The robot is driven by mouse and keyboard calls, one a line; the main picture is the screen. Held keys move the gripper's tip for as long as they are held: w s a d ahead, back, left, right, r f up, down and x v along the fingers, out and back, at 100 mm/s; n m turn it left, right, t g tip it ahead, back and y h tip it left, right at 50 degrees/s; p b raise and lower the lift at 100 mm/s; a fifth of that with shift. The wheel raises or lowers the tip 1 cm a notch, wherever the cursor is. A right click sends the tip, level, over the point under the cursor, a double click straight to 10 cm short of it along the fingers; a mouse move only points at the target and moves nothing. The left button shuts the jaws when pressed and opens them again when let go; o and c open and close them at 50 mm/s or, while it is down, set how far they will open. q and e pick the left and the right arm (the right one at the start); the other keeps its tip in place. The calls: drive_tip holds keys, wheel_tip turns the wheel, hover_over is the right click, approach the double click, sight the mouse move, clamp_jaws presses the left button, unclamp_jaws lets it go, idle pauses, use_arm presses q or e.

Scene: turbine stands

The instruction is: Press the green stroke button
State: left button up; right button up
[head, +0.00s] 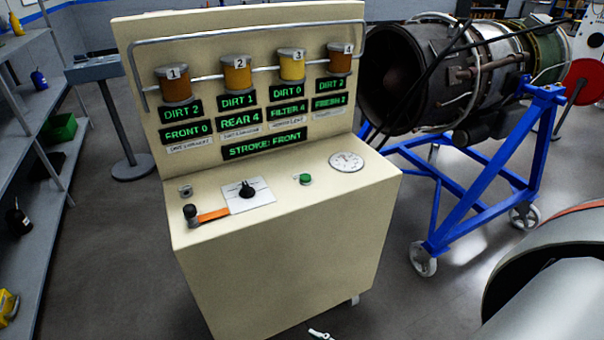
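The green stroke button (305,179) is a small round green cap on the sloping top of a cream console (290,260). It sits between a black rotary knob (246,190) on a white plate and a round white gauge (346,162). Nothing touches or covers the button. The lowest display (264,143) on the upright panel reads STROKE: FRONT.
Numbered jars (236,75) and a rail (210,77) stand on the panel. An orange lever (213,215) lies left of the knob. A turbine (440,70) on a blue stand (490,185) is at right, shelves (40,190) at left. Floor between them and the console is clear.

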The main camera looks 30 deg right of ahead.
idle(0.4)
clamp_jaws()
drive_tip(key=shift+d, duration=0.1)
idle(1.0)
